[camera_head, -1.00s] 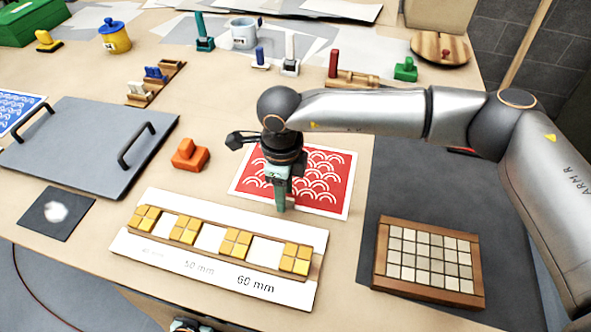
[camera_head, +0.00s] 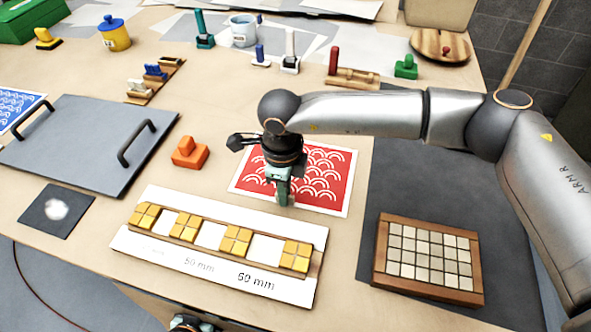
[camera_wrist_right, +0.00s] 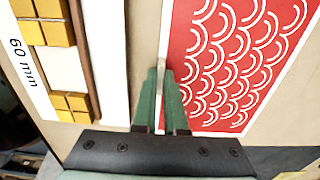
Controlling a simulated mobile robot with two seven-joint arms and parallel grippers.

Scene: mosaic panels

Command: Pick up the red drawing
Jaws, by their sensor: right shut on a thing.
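The red drawing (camera_head: 325,178), a red sheet with white scale-like arcs and a white border, lies on the table in the head view. It also shows in the right wrist view (camera_wrist_right: 225,65). My right gripper (camera_head: 284,198) is at its near edge, pointing down. In the right wrist view its green fingers (camera_wrist_right: 160,72) are shut on the white border of the drawing. The gripper and wrist hide part of the drawing's left side in the head view. A small part of what looks like my left gripper (camera_head: 185,323) shows at the bottom edge; its fingers cannot be made out.
A white strip with a wooden rail (camera_head: 208,250) and yellow blocks lies just in front of the drawing. An orange block (camera_head: 190,153) stands to the left. A wooden tray of tiles (camera_head: 380,270) sits on a dark mat to the right. A grey board (camera_head: 75,140) has two handles.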

